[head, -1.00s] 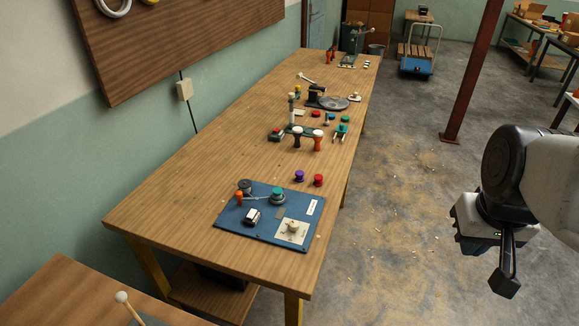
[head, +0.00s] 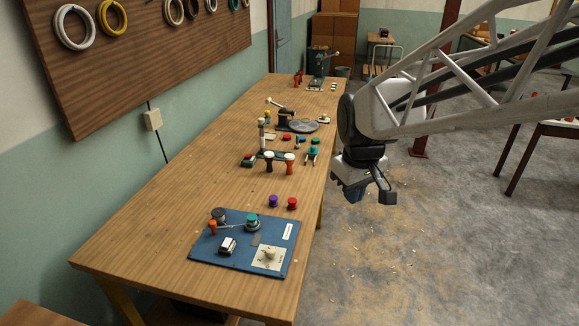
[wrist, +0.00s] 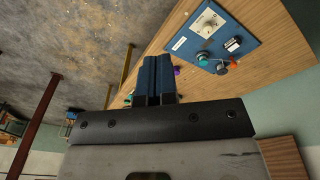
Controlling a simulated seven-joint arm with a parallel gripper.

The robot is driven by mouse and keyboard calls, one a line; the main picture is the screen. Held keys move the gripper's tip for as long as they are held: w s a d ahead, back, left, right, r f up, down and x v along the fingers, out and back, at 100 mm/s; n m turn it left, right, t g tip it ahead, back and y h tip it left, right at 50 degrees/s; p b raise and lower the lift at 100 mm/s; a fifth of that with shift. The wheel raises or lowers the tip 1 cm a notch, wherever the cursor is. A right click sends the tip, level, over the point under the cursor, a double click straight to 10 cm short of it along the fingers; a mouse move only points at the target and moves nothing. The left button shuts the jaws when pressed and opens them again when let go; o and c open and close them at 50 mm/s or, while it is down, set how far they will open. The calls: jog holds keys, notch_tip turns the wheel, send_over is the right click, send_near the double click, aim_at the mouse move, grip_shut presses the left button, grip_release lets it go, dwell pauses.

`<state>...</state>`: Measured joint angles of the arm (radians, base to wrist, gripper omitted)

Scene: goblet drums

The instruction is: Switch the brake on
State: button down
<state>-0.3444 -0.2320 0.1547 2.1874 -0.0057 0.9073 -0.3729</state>
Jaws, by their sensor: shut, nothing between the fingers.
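A blue panel (head: 205,251) lies on the near part of the workbench. It bears a black-and-white rocker switch (head: 228,246), a cream rotary knob (head: 269,254) on a pale plate, a teal knob (head: 252,222), an orange-tipped lever (head: 213,227) and a dark round part (head: 218,214). A white label is too small to read, so I cannot tell which control is the brake. The panel also shows in the wrist view (wrist: 253,28), with its rocker switch (wrist: 233,44). My gripper (head: 386,197) is shut and empty, above the floor right of the bench, apart from the panel.
Purple (head: 273,201) and red (head: 292,204) knobs stand behind the panel. A red steel column (head: 418,148) stands beyond my arm. The bench's left strip is clear.

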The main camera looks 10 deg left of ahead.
jog(key=w+a+f+n, duration=0.3)
jog(key=w+a, duration=0.1)
jog(key=a, duration=0.5)
jog(key=w+a+f+n, duration=0.2)
jog(key=w+a+f, duration=0.1)
jog(key=a, duration=0.5)
jog(key=n+g, duration=0.1)
jog(key=n, duration=0.4)
send_over(228, 240)
notch_tip(228, 240, down, 9)
jog(key=shift+f, duration=0.15)
jog(key=shift+f, duration=6.95)
jog(key=shift+w, duration=0.1)
